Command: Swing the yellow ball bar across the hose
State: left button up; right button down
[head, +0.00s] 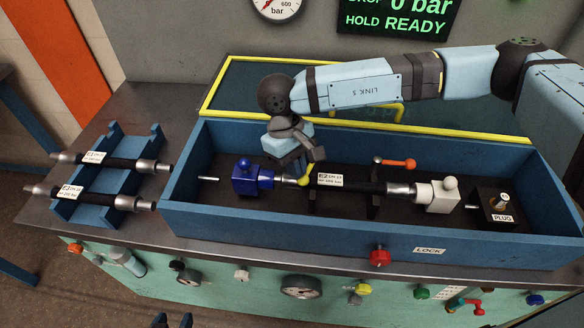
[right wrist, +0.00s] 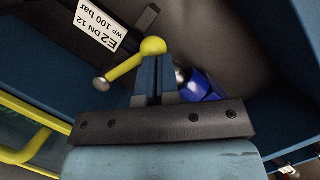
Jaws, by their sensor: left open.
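The yellow ball bar (head: 304,181) is at the left part of the hose in the blue trough, partly hidden by my right gripper. In the right wrist view its round ball (right wrist: 153,46) is at my right fingertips, and its bar slants down-left to a metal pivot. The black hose (head: 362,185) lies along the trough between a blue block (head: 253,178) and a white block (head: 437,196). My right gripper (head: 302,172) has its fingers together, right by the ball; the wrist view shows no ball between them. My left gripper (head: 172,321) is open at the bottom edge, far from the trough.
The trough wall (head: 330,233) and a yellow-edged frame (head: 225,84) bound the space. A rack (head: 90,207) with two hoses is at left. A red knob (head: 380,257) is on the trough's front.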

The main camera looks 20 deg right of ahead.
pick_arm(q)
jog(key=shift+w+d+f+b, duration=0.1)
jog(key=shift+d+f+b, duration=0.1)
jog(key=shift+f+b, duration=0.65)
pick_arm(e)
jog(key=shift+s+d+f, duration=0.3)
jog(key=shift+s+d, duration=0.1)
jog(key=shift+s, duration=0.25)
